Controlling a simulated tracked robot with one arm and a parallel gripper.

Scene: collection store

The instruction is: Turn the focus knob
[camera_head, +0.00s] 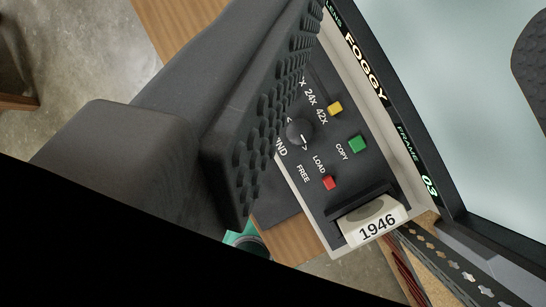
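A dark control panel (330,215) in a pale frame slants through the middle of the view. A round black knob (299,131) with a white pointer mark sits on it, close beside the ridged pad of my gripper's left finger. I see no focus label; lettering near the knob is partly covered by that finger, so I cannot tell whether it is the focus knob. My gripper (405,90) is open, with one large finger at left and part of the other at the right edge. I see nothing held between them. The screen strip reads "FOGGY" (366,68).
Yellow (335,108), green (358,145) and red (329,183) buttons stand near the knob. A cartridge marked 1946 (376,226) sits at the panel's lower end. A pale screen (450,110) fills the right. A teal object (243,237) shows below the finger.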

